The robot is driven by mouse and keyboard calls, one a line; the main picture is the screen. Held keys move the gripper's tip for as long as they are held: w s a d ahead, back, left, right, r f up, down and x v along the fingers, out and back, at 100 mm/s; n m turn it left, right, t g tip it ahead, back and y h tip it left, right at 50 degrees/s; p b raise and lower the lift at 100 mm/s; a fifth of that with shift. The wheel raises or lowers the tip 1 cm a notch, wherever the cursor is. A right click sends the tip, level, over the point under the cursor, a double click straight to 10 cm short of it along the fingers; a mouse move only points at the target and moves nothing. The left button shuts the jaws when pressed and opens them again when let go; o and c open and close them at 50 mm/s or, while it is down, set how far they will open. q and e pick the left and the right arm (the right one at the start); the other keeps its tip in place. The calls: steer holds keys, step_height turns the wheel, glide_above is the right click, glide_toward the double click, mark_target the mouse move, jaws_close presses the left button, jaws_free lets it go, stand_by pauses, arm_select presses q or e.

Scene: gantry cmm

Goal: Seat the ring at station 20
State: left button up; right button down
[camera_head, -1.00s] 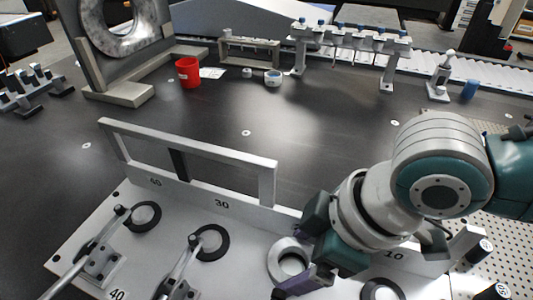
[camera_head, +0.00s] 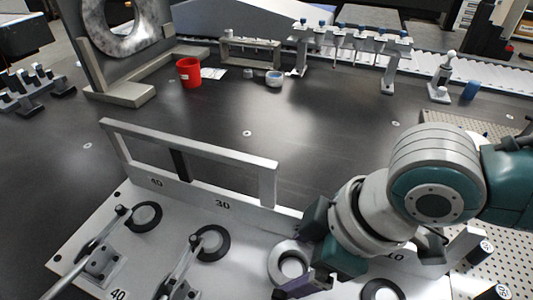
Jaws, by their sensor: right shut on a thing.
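A light grey ring (camera_head: 276,262) is between the fingers of my right gripper (camera_head: 302,252), which is shut on it. The ring is at the fixture plate (camera_head: 235,275), between the station marked 30 and the one marked 10. The 20 mark itself is hidden by my right arm. A pale round centre shows through the ring's hole. I cannot tell whether the ring touches the plate or hovers just above it. Black rings lie around pale centres at the neighbouring stations, such as the one by 30 (camera_head: 212,257). My left gripper is out of view.
Lever clamps (camera_head: 181,268) stand on the plate's left part. An upright grey frame (camera_head: 190,153) runs along its back edge. The dark table between is clear.

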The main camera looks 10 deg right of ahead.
steer(key=shift+f, duration=0.3)
steer(key=shift+c, duration=0.3)
jaws_free()
steer(key=shift+o, duration=0.3)
steer(key=p+v, duration=0.3)
steer(key=v, duration=0.7)
steer(key=shift+s, duration=0.1)
